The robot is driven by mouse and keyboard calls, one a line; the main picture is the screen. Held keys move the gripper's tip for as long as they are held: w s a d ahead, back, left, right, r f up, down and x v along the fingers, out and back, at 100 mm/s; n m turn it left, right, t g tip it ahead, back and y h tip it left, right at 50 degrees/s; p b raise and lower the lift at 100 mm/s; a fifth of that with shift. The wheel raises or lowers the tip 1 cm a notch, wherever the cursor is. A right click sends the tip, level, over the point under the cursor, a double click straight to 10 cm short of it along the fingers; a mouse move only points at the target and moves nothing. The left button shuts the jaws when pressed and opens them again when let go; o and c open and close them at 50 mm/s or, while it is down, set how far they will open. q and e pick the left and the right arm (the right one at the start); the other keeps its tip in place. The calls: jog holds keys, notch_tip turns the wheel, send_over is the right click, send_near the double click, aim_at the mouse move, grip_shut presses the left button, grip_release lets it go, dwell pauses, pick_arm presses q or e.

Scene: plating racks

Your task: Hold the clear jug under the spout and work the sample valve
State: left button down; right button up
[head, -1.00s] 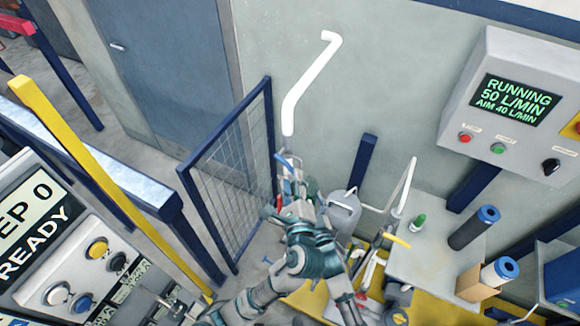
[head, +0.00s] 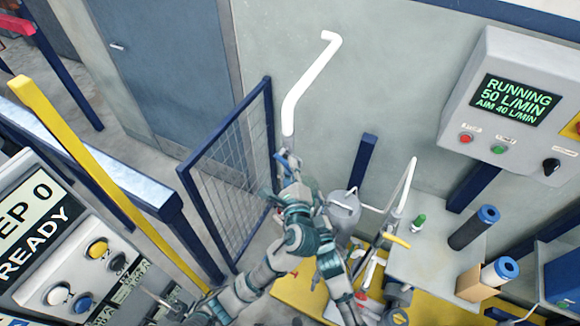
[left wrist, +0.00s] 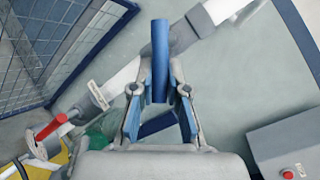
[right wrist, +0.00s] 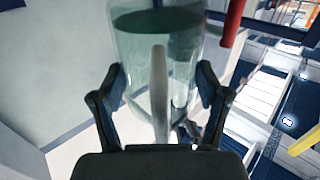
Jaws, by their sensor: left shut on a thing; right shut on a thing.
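My left gripper (head: 287,172) is at the lower end of the white pipe (head: 290,110). In the left wrist view my left gripper (left wrist: 159,92) is shut on a blue handle (left wrist: 160,50) in front of that pipe. A red handle (left wrist: 50,128) sits lower on the pipework. In the right wrist view my right gripper (right wrist: 160,78) is shut on the upright handle of the clear jug (right wrist: 135,60). The jug has a dark green band near its top; whether this is liquid is unclear. In the head view the left arm hides the jug and right gripper. The spout's mouth cannot be made out.
A blue mesh panel (head: 230,170) stands left of the pipe. A grey tank (head: 343,212) and a bench (head: 440,255) with blue-capped cylinders are on the right. A wall panel (head: 515,105) reads RUNNING 50 L/MIN, AIM 40 L/MIN.

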pick_arm(q)
jog(key=shift+d+r+n+g, duration=0.1)
jog(key=shift+r+n+g, duration=0.05)
jog(key=shift+n+g, duration=0.3)
jog(key=c, duration=1.2)
grip_release()
jog(key=shift+o, duration=0.2)
jog(key=shift+s, duration=0.1)
jog(key=f+v, duration=0.1)
jog(key=v, duration=1)
jog(key=shift+s+r, duration=0.35)
jog(key=shift+s, duration=0.1)
